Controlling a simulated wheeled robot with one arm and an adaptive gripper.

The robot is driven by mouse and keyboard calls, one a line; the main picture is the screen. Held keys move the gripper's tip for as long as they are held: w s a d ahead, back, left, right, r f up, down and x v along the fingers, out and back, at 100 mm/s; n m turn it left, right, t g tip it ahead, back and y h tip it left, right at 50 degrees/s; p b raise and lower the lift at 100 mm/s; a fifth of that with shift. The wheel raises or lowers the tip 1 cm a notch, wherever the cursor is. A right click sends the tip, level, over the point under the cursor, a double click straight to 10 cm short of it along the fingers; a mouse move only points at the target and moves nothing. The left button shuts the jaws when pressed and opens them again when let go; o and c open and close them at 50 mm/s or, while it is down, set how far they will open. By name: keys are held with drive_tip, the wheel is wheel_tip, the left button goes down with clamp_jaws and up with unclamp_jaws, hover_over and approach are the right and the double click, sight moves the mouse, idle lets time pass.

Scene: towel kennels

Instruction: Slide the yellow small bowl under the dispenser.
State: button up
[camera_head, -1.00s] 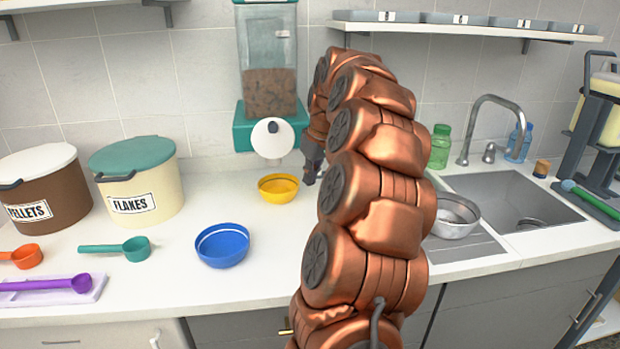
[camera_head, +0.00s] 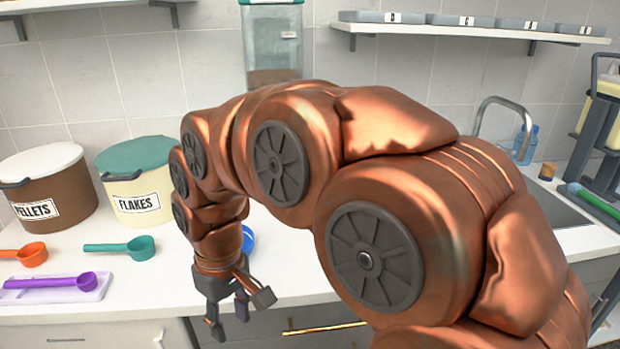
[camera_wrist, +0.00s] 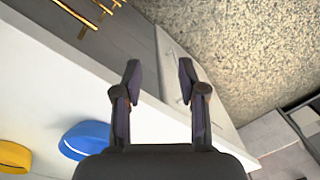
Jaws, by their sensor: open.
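The yellow small bowl (camera_wrist: 14,157) shows at the lower left edge of the wrist view, partly cut off; in the head view my arm hides it. The dispenser's clear hopper (camera_head: 272,45) stands against the back wall in the head view; its lower part and outlet are hidden behind my arm. I cannot tell how the bowl sits relative to the outlet. My gripper (camera_head: 240,313) points down in front of the counter's front edge, apart from the bowl. In the wrist view my gripper (camera_wrist: 160,78) is open with nothing between its fingers.
A blue bowl (camera_head: 248,239) sits on the counter behind my gripper, mostly hidden. Pellets (camera_head: 48,190) and flakes (camera_head: 138,182) bins stand at left, with orange, teal (camera_head: 140,248) and purple (camera_head: 86,281) scoops before them. The sink is at right.

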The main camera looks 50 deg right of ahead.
drive_tip(key=s+a+f, duration=0.2)
drive_tip(key=s, duration=0.4)
drive_tip(key=s+a+f+g, duration=0.1)
drive_tip(key=s+f, duration=0.2)
drive_tip(key=s, duration=0.3)
drive_tip(key=shift+a+m+g+h, duration=0.3)
drive_tip(key=shift+a+m, duration=0.1)
drive_tip(key=shift+a+f, duration=0.1)
